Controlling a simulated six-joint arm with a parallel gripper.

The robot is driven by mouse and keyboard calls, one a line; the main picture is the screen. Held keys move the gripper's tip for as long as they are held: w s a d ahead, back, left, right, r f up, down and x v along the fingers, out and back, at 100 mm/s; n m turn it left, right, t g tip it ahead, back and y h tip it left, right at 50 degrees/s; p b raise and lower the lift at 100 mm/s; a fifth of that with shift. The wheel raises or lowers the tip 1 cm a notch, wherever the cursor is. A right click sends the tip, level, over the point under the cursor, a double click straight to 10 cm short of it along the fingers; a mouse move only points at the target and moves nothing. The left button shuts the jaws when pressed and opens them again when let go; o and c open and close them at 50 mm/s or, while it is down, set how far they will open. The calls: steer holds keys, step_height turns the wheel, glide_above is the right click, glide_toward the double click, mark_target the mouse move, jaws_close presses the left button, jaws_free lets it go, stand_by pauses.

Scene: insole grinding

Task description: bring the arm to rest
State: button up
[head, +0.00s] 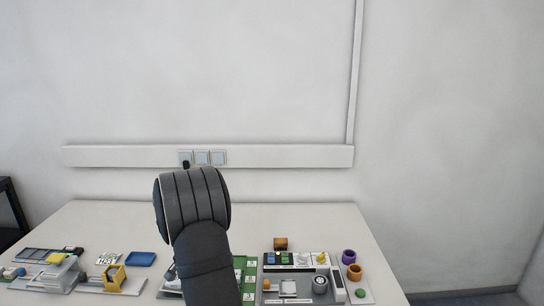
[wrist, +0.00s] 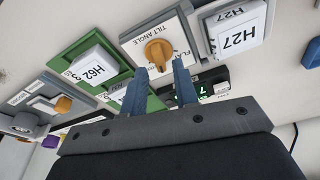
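My gripper (wrist: 160,66) shows in the wrist view as two blue fingers, set apart with nothing visible between them. It is open and hangs over a white panel labelled "TILT ANGLE" with an orange knob (wrist: 158,53). The knob appears just beyond the fingertips; I cannot tell whether they touch it. In the head view my dark arm rises in front of the table's middle, and the gripper is hidden behind it.
A white H62 block (wrist: 93,66) sits on a green base, and a white H27 block (wrist: 238,31) stands at upper right. The table (head: 305,216) carries a blue box (head: 140,259), a yellow holder (head: 115,276), a purple ring (head: 349,256) and an orange ring (head: 354,272). Its back strip is clear.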

steer(key=shift+f, duration=1.25)
steer(key=shift+r, duration=0.1)
step_height(320, 180, up, 6)
steer(key=shift+r, duration=0.2)
steer(key=shift+f, duration=0.1)
step_height(320, 180, down, 7)
steer(key=shift+r, duration=0.15)
step_height(320, 180, up, 10)
steer(key=shift+w, duration=0.3)
steer(key=shift+r, duration=0.1)
steer(key=shift+d, duration=0.1)
steer(key=shift+f, duration=3.3)
